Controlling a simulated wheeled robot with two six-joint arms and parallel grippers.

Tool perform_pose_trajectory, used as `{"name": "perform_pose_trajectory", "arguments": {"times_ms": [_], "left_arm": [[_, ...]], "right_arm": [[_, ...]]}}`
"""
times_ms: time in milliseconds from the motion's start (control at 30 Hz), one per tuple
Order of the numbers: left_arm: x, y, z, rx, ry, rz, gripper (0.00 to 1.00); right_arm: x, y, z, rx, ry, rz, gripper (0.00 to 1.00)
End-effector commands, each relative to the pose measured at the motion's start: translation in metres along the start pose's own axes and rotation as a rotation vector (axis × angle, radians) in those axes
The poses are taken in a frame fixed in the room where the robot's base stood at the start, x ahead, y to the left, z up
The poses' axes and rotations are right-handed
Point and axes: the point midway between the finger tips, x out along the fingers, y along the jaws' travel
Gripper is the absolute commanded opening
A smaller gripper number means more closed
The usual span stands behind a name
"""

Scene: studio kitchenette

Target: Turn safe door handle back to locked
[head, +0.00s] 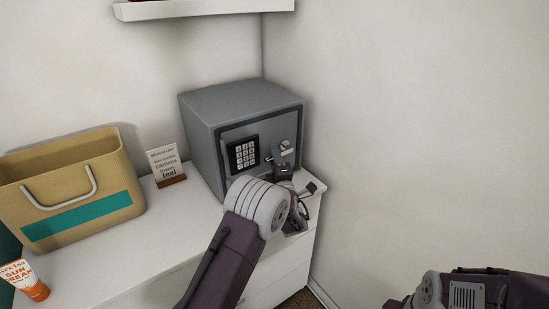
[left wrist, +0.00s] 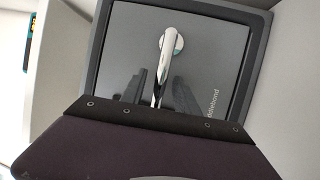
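The grey safe (head: 236,103) stands on the white counter with its door (head: 262,131) shut, as far as I can see. The silver door handle (head: 286,146) is right of the keypad. In the left wrist view the handle (left wrist: 168,62) has a round hub, and its lever runs down the picture between my fingers. My left gripper (left wrist: 158,88) is open, one finger on each side of the lever; a gap shows on the right side, and I cannot tell whether the left finger touches. In the head view my left gripper (head: 282,162) partly hides the lever. My right gripper is out of view.
The keypad (head: 243,154) is on the safe door. A tan bag (head: 70,180) with a teal band, a small sign (head: 164,164) and an orange-white tube (head: 24,279) stand on the counter (head: 160,228). A wall is close right of the safe. A shelf (head: 200,8) hangs above.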

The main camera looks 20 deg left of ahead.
Motion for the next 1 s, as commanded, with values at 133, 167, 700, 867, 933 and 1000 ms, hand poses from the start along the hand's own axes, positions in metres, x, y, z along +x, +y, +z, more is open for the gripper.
{"name": "perform_pose_trajectory", "arguments": {"times_ms": [133,167,700,867,933,1000], "left_arm": [[-0.0003,0.0,0.0,0.0,0.0,0.0,0.01],[-0.0003,0.0,0.0,0.0,0.0,0.0,0.0],[-0.0005,-0.0002,-0.0002,0.0,0.001,-0.001,0.0],[-0.0006,-0.0003,-0.0002,0.0,0.001,-0.001,0.0],[-0.0006,-0.0003,-0.0002,0.0,0.001,-0.001,0.0],[-0.0006,-0.0003,-0.0002,0.0,0.001,-0.001,0.0]], "right_arm": [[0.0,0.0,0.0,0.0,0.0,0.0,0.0],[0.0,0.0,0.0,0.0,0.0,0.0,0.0],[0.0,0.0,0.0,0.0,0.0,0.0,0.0],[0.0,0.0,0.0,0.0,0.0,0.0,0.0],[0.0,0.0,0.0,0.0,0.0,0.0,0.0],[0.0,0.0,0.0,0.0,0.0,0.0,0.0]]}}
